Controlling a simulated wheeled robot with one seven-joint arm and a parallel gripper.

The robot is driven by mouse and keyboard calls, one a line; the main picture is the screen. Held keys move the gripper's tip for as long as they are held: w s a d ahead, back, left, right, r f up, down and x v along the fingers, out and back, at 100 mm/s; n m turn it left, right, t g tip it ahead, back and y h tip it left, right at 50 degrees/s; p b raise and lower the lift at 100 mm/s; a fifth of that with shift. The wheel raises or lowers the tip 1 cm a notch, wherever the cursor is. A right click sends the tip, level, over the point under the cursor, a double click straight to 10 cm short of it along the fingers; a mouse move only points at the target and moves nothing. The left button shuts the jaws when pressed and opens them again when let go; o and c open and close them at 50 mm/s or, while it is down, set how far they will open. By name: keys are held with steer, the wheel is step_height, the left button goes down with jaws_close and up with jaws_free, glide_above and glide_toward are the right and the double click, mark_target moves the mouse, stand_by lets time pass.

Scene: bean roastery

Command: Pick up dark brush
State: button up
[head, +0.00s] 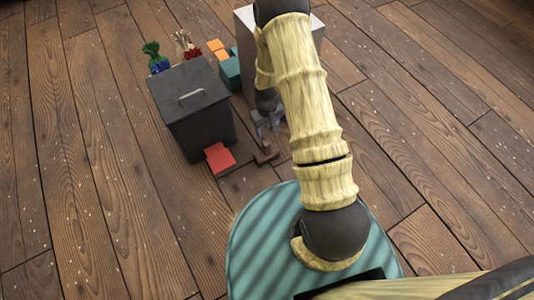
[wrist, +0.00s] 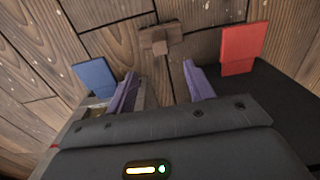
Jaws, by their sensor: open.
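The dark brush (head: 266,153) is a small brown T-shaped piece low on the wooden floor, just right of the red flap on the dark bin. In the wrist view the brush (wrist: 161,38) shows its crossbar and short stem, ahead of the fingertips and roughly centred between them. My gripper (wrist: 159,70) is open, its two purple fingers apart with nothing between them. In the head view my gripper (head: 269,122) hangs just behind the brush, partly hidden by my arm. I cannot tell its exact height above the brush.
A dark lidded bin (head: 188,105) with a red flap (head: 219,158) stands close left. A pale box (head: 245,45) stands behind my arm. Orange (head: 216,48) and teal (head: 230,72) blocks lie between them. A blue panel (wrist: 96,77) shows beside my fingers. Floor at left is clear.

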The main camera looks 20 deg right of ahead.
mark_target(267, 143)
step_height(267, 143, down, 7)
steer(key=b, duration=0.3)
steer(key=shift+f+b, duration=0.2)
steer(key=shift+b, duration=0.2)
step_height(267, 143, down, 5)
steer(key=b, duration=0.4)
steer(key=shift+w+f+b, duration=0.15)
steer(key=shift+f+b, duration=0.05)
steer(key=shift+b, duration=0.2)
steer(key=shift+r, duration=0.1)
jaws_close()
